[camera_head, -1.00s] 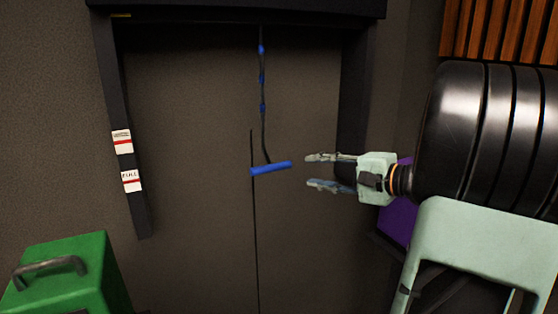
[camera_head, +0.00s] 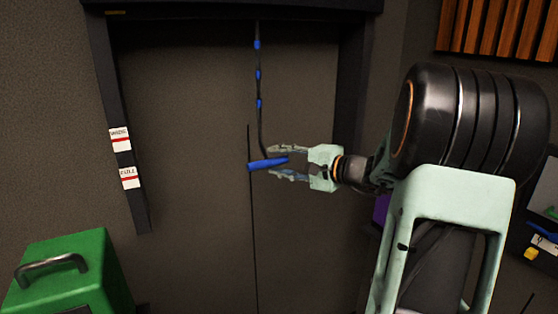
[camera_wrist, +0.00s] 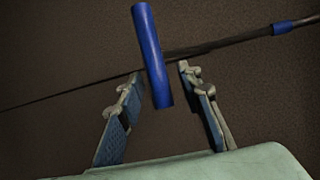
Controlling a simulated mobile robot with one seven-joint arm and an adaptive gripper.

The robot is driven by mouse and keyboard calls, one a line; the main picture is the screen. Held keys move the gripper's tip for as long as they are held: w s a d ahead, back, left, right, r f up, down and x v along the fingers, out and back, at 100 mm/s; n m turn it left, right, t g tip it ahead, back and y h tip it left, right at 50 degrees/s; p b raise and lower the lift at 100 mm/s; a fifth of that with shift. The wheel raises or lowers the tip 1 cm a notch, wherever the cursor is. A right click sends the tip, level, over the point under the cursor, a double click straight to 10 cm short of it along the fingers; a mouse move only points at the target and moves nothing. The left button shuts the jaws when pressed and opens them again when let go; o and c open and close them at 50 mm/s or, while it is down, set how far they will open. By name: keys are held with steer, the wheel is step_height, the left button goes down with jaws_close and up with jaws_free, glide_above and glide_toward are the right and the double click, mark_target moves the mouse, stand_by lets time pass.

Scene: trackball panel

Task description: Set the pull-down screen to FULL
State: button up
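A blue bar handle (camera_head: 266,163) hangs at the lower end of a dark cord with blue bands (camera_head: 259,75). The cord comes down from the dark housing (camera_head: 230,8) at the top. My gripper (camera_head: 271,163) is open, with its fingers around the right part of the handle. In the wrist view the handle (camera_wrist: 151,52) reaches between the tips of my open gripper (camera_wrist: 155,90), with a gap to each finger. Two labels are on the left post: an upper one (camera_head: 120,139), its text unclear, and a lower one (camera_head: 129,178) that seems to read FULL.
A green box (camera_head: 70,270) with a metal handle stands at the lower left. Dark side posts (camera_head: 350,90) flank the panel. Wooden slats (camera_head: 500,30) are at the upper right, and a shelf with small items (camera_head: 540,240) is at the right edge.

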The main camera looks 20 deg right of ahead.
steer(key=shift+c, duration=0.3)
jaws_close()
